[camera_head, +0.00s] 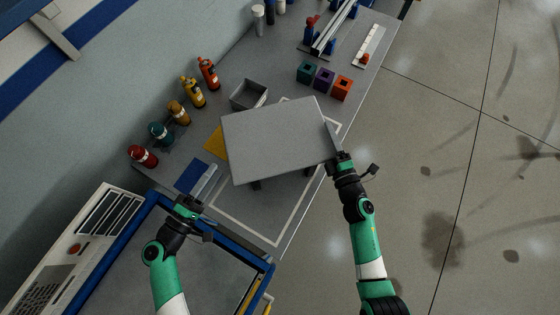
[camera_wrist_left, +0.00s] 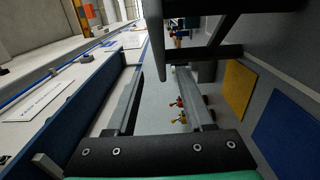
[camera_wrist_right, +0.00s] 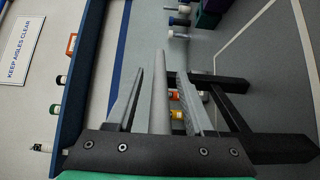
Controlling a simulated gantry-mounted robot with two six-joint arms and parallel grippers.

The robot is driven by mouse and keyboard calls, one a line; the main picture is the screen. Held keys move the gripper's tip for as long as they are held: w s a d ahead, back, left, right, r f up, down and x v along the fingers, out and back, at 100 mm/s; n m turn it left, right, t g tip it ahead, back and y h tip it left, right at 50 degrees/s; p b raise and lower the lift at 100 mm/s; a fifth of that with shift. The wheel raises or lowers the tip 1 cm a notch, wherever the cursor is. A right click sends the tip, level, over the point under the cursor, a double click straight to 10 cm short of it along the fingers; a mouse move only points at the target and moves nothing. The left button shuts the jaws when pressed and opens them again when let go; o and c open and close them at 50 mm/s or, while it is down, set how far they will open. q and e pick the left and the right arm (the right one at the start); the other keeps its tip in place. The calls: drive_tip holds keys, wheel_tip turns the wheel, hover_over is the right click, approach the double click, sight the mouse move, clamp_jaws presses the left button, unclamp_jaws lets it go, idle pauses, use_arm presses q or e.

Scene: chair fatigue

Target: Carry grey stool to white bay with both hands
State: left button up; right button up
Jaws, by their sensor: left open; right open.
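My right gripper (camera_head: 334,142) is open at the seat's right edge. In the right wrist view the seat edge (camera_wrist_right: 160,90) lies between its fingers, with dark legs (camera_wrist_right: 230,85) beside it. My left gripper (camera_head: 207,182) is open, apart from the seat's lower left side. In the left wrist view the stool's dark frame (camera_wrist_left: 200,55) is ahead of its fingers.
Several bottles (camera_head: 193,93) line the bench's back edge. A grey bin (camera_head: 249,95) is behind the stool. Teal, purple and orange blocks (camera_head: 341,88) stand beyond it. Yellow (camera_head: 215,143) and blue (camera_head: 192,176) patches lie at left. Open floor (camera_head: 450,130) is at right.

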drive_tip(key=s+d, duration=0.2)
drive_tip(key=s, duration=1)
drive_tip(key=shift+d, duration=0.15)
